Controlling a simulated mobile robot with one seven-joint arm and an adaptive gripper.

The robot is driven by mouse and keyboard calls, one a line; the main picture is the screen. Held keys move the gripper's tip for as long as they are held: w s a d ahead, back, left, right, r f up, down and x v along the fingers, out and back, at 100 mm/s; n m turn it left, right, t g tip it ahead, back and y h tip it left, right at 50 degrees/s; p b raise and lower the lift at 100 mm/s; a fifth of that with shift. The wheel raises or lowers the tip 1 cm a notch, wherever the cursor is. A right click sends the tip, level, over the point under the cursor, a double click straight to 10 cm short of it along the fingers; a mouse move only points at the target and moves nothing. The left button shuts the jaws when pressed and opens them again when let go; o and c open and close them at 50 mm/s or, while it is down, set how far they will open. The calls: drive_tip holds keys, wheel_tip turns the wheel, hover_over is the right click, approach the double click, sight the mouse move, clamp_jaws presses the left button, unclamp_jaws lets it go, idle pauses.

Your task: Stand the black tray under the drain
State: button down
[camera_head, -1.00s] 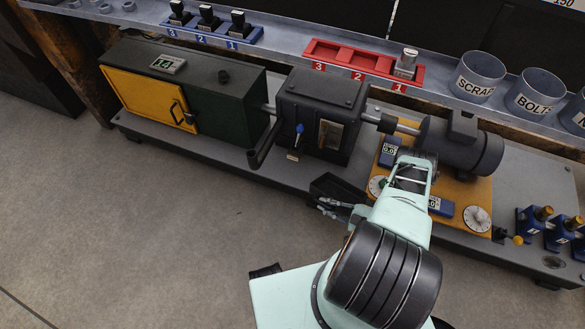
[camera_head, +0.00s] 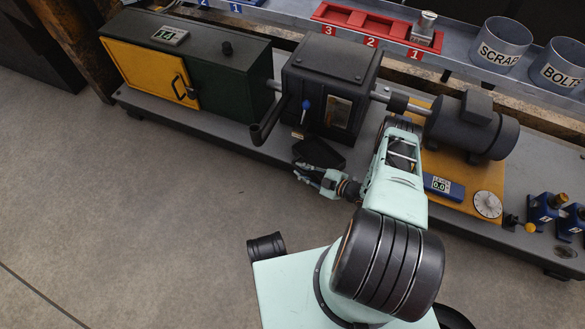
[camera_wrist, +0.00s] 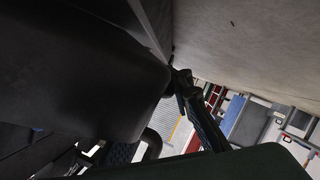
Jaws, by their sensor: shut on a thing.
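The black tray (camera_head: 318,153) is in the head view, close against the front of the dark gearbox (camera_head: 330,82), by the bench's front edge. My gripper (camera_head: 301,173) is at its near side, shut on it; the fingers partly hide it. A blue-handled lever (camera_head: 306,104) stands on the gearbox front, with a small pale tag (camera_head: 298,135) below it, just above and left of the tray. I cannot clearly make out the drain opening, nor whether the tray touches the bench. In the wrist view, large dark shapes block most of the picture.
A black crank-like arm (camera_head: 262,132) juts out left of the tray. A green box with a yellow door (camera_head: 150,78) stands further left. The motor (camera_head: 472,122) and yellow plate (camera_head: 470,178) are to the right. The grey floor (camera_head: 170,220) in front is clear.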

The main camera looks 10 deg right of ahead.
drive_tip(key=shift+w+a+f, duration=0.15)
drive_tip(key=shift+w+a, duration=0.2)
drive_tip(key=shift+a, duration=0.2)
drive_tip(key=b+x, duration=0.1)
drive_tip(key=x, duration=0.2)
drive_tip(key=shift+f+b, duration=0.4)
drive_tip(key=c, duration=2)
unclamp_jaws()
drive_tip(key=shift+r, duration=0.1)
drive_tip(key=p+v, duration=0.3)
drive_tip(key=v, duration=0.9)
drive_tip(key=shift+r, duration=0.1)
